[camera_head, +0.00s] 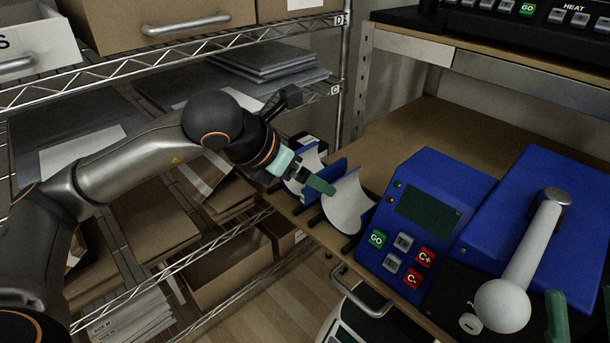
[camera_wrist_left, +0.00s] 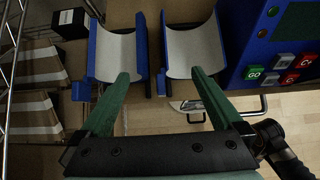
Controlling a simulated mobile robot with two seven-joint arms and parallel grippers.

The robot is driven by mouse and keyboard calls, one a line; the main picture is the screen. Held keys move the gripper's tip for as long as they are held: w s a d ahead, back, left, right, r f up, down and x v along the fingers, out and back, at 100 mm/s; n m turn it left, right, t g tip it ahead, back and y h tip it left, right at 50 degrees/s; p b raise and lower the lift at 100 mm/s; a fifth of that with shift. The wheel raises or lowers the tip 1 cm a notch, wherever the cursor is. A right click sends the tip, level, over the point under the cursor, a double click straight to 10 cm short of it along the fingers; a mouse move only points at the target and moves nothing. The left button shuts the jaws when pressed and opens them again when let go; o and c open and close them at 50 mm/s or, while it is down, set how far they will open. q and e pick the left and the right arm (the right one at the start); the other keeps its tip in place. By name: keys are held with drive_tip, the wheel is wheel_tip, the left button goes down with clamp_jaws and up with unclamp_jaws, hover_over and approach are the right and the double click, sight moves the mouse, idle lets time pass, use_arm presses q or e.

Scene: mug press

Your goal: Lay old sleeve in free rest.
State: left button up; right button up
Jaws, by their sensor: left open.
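Two curved troughs, blue outside with pale grey linings, lie side by side at the shelf's front edge. I cannot tell whether they are sleeves, rests, or sleeves lying in rests. The left trough (camera_head: 306,163) also shows in the left wrist view (camera_wrist_left: 115,52); the right trough (camera_head: 347,207) shows there too (camera_wrist_left: 192,48). My left gripper (camera_head: 312,174) is open and empty above them, with one green fingertip over each trough's near end in the wrist view (camera_wrist_left: 160,75). My right gripper (camera_head: 582,308) is partly cut off at the lower right, its green fingers apart.
A blue press (camera_head: 540,225) with a grey lever (camera_head: 533,250) stands right of the troughs, beside its control box (camera_head: 425,215). Wire racks (camera_head: 190,65) with boxes stand at left.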

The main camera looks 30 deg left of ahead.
use_arm(q)
drive_tip(key=shift+r+p, duration=1.45)
drive_tip(key=shift+r, duration=0.85)
drive_tip(key=shift+s, duration=0.1)
